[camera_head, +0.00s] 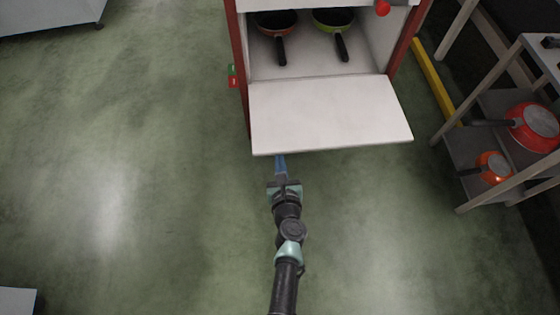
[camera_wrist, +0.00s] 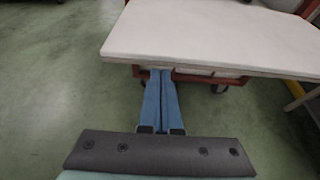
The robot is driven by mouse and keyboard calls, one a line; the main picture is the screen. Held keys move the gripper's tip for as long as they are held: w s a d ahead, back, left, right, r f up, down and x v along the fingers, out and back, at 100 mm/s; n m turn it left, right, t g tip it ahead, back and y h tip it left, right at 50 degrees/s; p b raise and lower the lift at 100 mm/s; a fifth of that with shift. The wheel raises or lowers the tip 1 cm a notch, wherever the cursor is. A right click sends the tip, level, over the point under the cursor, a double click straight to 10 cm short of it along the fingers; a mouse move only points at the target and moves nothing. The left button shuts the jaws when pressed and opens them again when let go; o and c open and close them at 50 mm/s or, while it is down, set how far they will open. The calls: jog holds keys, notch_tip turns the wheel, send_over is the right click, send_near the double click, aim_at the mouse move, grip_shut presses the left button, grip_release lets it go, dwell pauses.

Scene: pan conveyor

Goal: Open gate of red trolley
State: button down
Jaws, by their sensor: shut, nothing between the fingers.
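The red trolley (camera_head: 241,72) stands at the top centre of the head view, with red posts and pale inner walls. Its white gate (camera_head: 330,115) is folded down and lies out flat toward me, so the compartment behind it is open. My gripper (camera_head: 280,158) is shut and empty, just short of the gate's near edge, toward its left end. In the wrist view my blue fingers (camera_wrist: 161,75) are together, and their tips reach to the gate's near edge (camera_wrist: 215,42), seemingly below the panel. I cannot tell whether they touch it.
Two pans, one orange (camera_head: 277,23) and one green (camera_head: 335,20), sit inside the trolley. A grey shelf (camera_head: 480,112) with red pans (camera_head: 535,127) stands at the right. A yellow floor strip (camera_head: 436,80) runs beside it.

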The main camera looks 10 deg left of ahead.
jog(key=r+p, duration=0.1)
jog(key=r, duration=0.1)
jog(key=r+p, duration=0.3)
jog(key=p, duration=0.1)
jog(key=shift+w+a+r, duration=0.1)
jog(key=shift+w+r, duration=0.2)
jog(key=shift+r, duration=0.1)
jog(key=shift+f, duration=0.1)
